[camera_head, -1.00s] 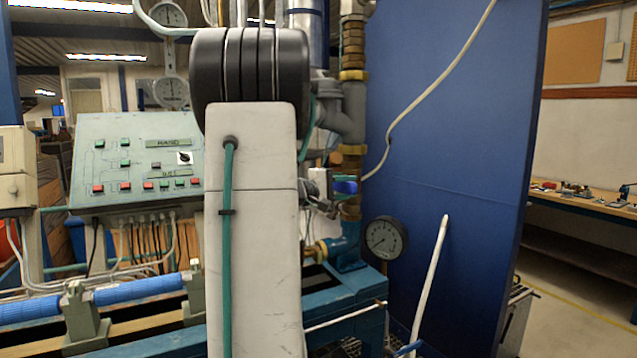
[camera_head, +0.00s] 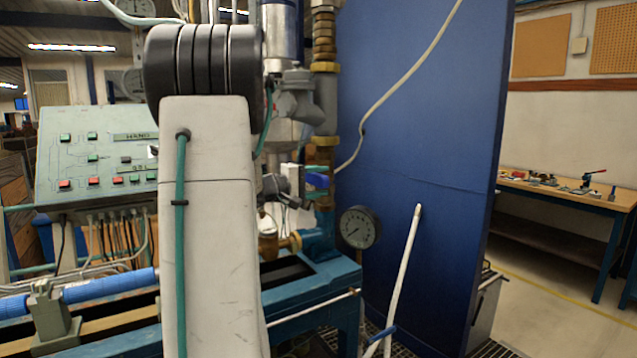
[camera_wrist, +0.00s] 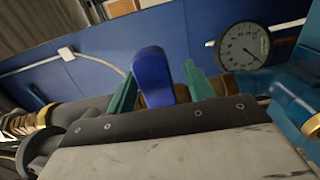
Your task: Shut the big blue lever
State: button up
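A blue lever (camera_head: 317,181) shows right of my arm in the head view, in front of the brass and grey pipework. In the wrist view the blue lever (camera_wrist: 152,78) stands between the two green fingers of my gripper (camera_wrist: 161,68). The fingers are apart, one on each side of it. A gap shows between the lever and the right finger; the left finger is very close to the lever, and I cannot tell whether it touches. The lever's base is hidden behind my gripper body.
A pressure gauge (camera_head: 359,227) is right of and below the lever; it also shows in the wrist view (camera_wrist: 243,46). A blue panel (camera_head: 430,130) stands behind. A white pole (camera_head: 403,270) leans low on the right. A control box (camera_head: 95,150) is at left.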

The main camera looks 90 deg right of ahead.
jog(key=v, duration=0.7)
jog(key=shift+w+a, duration=0.2)
jog(key=shift+w, duration=0.15)
dwell(0.4)
jog(key=w+a+f+n+t+y, duration=0.1)
jog(key=w+a+f+t+y, duration=0.2)
jog(key=a, duration=0.7)
jog(key=w+a+f+n+t+y, duration=0.25)
jog(key=w+a+f, duration=0.25)
jog(key=a, duration=0.4)
jog(key=w+a+f+n+t+y, duration=0.15)
jog(key=w+a+f+t, duration=0.3)
jog(key=a, duration=0.55)
jog(key=w+a+r+n+t+y, duration=0.1)
jog(key=w+a+n+t, duration=0.1)
jog(key=a, duration=1.1)
jog(key=w+a+n+t+y, duration=0.2)
jog(key=a+n+t, duration=0.2)
jog(key=a, duration=1)
jog(key=shift+r+y, duration=0.3)
jog(key=shift+r, duration=0.05)
